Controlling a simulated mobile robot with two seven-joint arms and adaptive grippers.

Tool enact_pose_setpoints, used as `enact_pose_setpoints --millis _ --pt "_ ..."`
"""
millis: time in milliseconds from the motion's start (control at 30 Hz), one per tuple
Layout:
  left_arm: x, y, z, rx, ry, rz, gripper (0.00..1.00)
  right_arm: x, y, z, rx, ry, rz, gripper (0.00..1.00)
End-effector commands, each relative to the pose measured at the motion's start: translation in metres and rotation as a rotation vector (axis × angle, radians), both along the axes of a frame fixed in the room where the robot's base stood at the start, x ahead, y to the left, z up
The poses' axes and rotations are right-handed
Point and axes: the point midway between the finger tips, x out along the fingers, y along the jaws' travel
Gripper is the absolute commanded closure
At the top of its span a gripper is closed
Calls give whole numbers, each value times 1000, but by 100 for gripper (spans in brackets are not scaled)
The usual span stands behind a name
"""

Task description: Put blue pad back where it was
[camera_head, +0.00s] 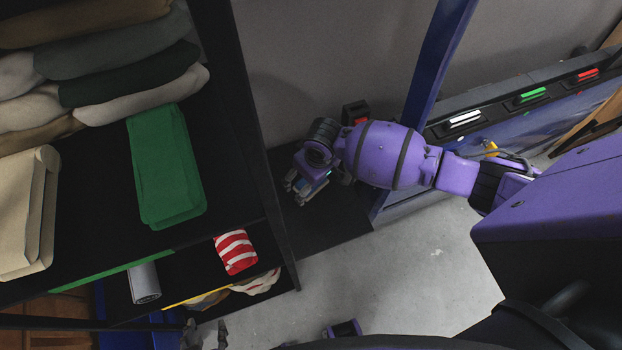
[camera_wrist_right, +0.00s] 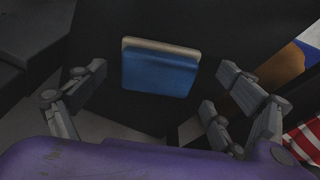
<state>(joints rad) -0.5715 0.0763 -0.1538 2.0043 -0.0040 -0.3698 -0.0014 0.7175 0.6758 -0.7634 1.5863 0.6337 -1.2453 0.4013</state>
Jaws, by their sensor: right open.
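The blue pad (camera_wrist_right: 160,72) shows in the right wrist view, with a thin tan layer along its far edge. It lies against a dark surface. My right gripper (camera_wrist_right: 160,92) is open, its fingers spread to either side of the pad and apart from it. In the head view my right gripper (camera_head: 303,187) reaches down over a black surface beside the shelf, and the pad cannot be clearly made out there. Grey fingers of my left gripper (camera_head: 205,335) show at the bottom edge, mostly cut off, so their opening is unclear.
A black shelf rack (camera_head: 240,130) stands at left with folded cloths, a green pad (camera_head: 165,165) and a red-and-white striped cloth (camera_head: 235,252). A blue post (camera_head: 436,60) rises behind my right arm. Grey floor (camera_head: 400,275) is open at lower middle.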

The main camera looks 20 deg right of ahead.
Motion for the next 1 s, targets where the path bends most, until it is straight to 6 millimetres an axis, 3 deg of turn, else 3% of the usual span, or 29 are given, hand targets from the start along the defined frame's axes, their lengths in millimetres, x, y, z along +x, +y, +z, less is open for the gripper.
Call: enact_pose_setpoints --millis 300,500,1000 --pt "12 0 18 -4 -31 3 60 -7 -4 70 -1 -7 2 8" --pt "14 -1 21 -6 -34 4 60 -12 -6 99 -1 -4 0 8" --pt "12 -1 22 -6 -31 4 60 -13 -6 109 4 -7 4 8"
